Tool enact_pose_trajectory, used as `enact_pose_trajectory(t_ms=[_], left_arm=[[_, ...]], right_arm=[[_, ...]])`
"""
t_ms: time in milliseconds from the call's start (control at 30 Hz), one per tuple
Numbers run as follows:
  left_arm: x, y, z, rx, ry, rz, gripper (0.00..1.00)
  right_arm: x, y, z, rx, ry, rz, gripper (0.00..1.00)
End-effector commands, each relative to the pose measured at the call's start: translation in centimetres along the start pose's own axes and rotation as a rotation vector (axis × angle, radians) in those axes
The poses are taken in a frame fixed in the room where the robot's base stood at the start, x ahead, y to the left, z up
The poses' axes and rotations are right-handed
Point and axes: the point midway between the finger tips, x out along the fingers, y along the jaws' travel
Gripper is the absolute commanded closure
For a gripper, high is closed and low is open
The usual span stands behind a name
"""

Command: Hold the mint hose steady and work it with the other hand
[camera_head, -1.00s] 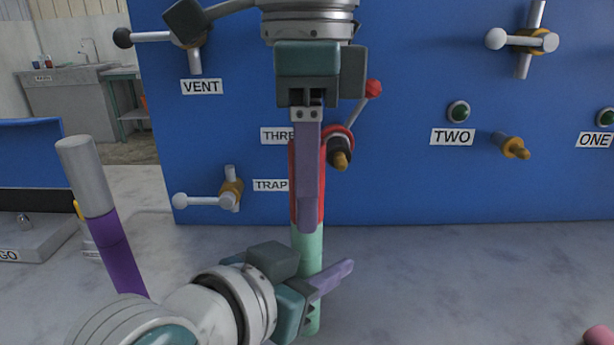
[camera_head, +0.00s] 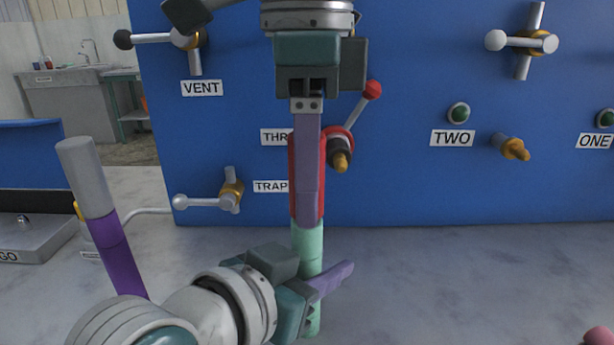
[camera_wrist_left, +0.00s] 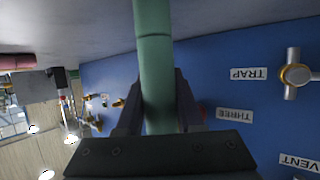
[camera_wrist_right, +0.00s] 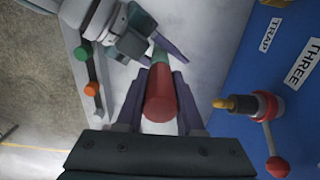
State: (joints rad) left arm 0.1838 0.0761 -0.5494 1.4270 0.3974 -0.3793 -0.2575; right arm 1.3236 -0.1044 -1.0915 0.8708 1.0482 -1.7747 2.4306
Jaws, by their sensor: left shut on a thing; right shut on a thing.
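The mint hose (camera_head: 309,243) stands roughly upright in the middle of the head view, with a red upper end (camera_head: 293,190). My left gripper (camera_head: 334,280) is shut around its mint part, low down. The left wrist view shows the mint hose (camera_wrist_left: 155,65) between both fingers. My right gripper (camera_head: 307,218) points down from above and is shut on the red end. The right wrist view shows that red end (camera_wrist_right: 160,95) between its fingers. In the head view the right finger hides much of the red end.
A purple hose with a grey end (camera_head: 88,180) stands at the left. Behind is a blue panel (camera_head: 415,80) with valves, a red-knobbed lever (camera_head: 372,90) close to the right gripper, and an orange-tipped spout (camera_head: 341,161).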

Motion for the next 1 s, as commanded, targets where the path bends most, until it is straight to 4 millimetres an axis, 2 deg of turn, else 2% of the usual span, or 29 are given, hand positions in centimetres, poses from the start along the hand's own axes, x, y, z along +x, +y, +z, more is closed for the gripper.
enact_pose_trajectory(t_ms=[533, 1000], left_arm=[[0.0, 0.0, 0.1, 0.001, -0.002, 0.000, 1.00], [0.0, 0.0, 0.1, 0.001, -0.002, 0.000, 1.00]], right_arm=[[-0.7, 0.0, 0.0, 0.000, 0.000, -0.001, 1.00], [-2.8, 0.0, 0.0, 0.000, -0.001, -0.001, 1.00]])
